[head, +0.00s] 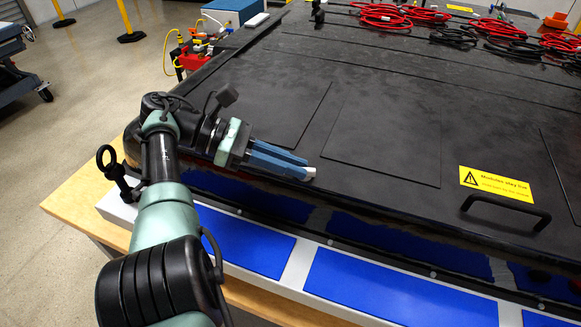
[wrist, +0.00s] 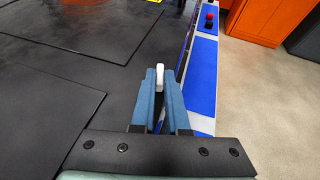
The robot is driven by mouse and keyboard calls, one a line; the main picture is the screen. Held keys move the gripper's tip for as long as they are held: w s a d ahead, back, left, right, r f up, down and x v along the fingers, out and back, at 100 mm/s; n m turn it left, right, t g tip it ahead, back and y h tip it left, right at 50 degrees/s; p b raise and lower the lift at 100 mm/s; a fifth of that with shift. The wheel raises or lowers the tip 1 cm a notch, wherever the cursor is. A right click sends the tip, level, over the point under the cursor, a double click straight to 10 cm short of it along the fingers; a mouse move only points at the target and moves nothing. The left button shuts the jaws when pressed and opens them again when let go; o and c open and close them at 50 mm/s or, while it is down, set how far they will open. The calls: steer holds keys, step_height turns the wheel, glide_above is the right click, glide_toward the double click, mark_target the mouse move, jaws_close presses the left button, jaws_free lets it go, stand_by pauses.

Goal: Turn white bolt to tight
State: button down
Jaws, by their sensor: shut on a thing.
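The white bolt (head: 310,171) is at the tips of my gripper (head: 301,168), near the front edge of the black pack lid. In the wrist view the bolt (wrist: 160,77) stands out between the blue fingertips (wrist: 160,90). My gripper is shut on it, with the fingers lying nearly level just above the lid. The lower part of the bolt and where it meets the pack are hidden by the fingers.
The black pack lid (head: 385,130) spreads flat around the gripper. A black handle (head: 505,210) and a yellow warning label (head: 497,184) are to the right. Red cables (head: 385,15) lie at the back. Blue panels (head: 400,290) run along the front ledge.

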steer(key=shift+f, duration=0.15)
stand_by(0.3)
steer(key=c, duration=0.9)
jaws_free()
